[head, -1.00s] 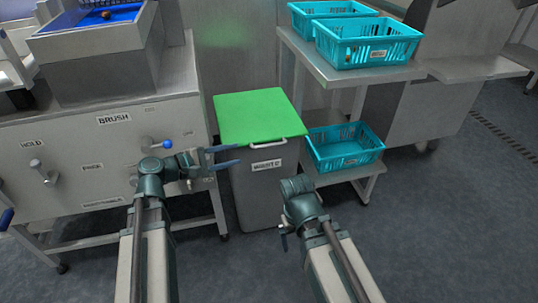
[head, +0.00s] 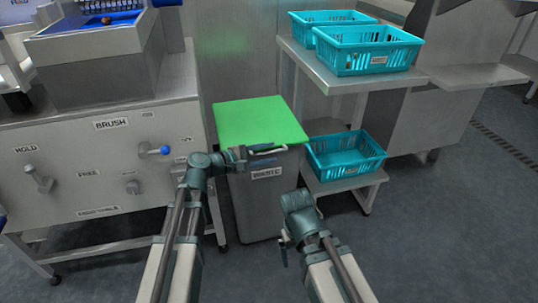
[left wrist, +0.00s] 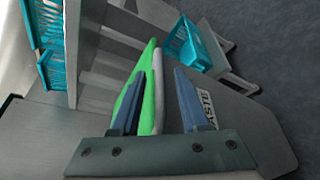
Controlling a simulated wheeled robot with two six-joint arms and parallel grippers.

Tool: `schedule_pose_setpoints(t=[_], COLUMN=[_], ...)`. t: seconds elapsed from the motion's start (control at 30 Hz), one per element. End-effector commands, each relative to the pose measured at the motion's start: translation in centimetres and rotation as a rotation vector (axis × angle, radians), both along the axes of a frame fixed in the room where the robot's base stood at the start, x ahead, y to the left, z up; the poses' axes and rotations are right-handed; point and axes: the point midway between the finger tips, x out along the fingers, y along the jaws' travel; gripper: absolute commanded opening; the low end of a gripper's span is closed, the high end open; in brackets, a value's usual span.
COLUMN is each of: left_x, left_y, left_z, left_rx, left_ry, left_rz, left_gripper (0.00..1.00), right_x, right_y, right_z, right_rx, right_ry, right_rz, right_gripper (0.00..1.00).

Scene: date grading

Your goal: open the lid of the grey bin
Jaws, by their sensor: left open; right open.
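The grey bin (head: 258,210) stands on the floor in the middle of the head view, with a WASTE label on its front. Its green lid (head: 258,120) lies flat and closed, with a pale handle (head: 277,150) at the front edge. My left gripper (head: 262,152) is open at the handle, just under the lid's front edge. In the left wrist view, the pale handle (left wrist: 159,95) and the edge of the green lid (left wrist: 141,75) show between the two blue fingers; contact cannot be told. My right gripper (head: 285,245) is low in front of the bin, open and empty.
A steel machine with a BRUSH label (head: 112,124) and knobs stands close on the left. A steel rack (head: 330,82) on the right holds teal crates, with one crate (head: 345,157) low beside the bin. Floor is free at the front right.

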Motion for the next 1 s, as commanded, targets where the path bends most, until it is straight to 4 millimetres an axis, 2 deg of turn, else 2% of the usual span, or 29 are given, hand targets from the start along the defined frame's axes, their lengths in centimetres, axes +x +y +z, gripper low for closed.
schedule_pose_setpoints(t=[0.4,0.43,0.67,1.0], left_x=[0.45,0.45,0.44,0.43], left_y=[-0.65,-0.65,-0.63,-0.63], left_z=[-0.15,-0.15,-0.16,-0.17], left_rx=[0.0,0.0,0.001,0.001], left_ry=[0.0,0.0,-0.001,-0.001], left_rz=[0.0,0.0,0.0,0.0], left_gripper=[0.45,0.43,0.02,0.0], right_x=[0.0,0.0,0.0,0.0], right_y=[0.01,0.01,0.0,0.0], right_z=[-0.15,-0.15,-0.16,-0.16], right_rx=[0.0,0.0,0.0,0.0], right_ry=[0.0,0.0,0.0,0.0], right_rz=[0.0,0.0,0.0,0.0], right_gripper=[0.95,0.95,0.95,0.95])
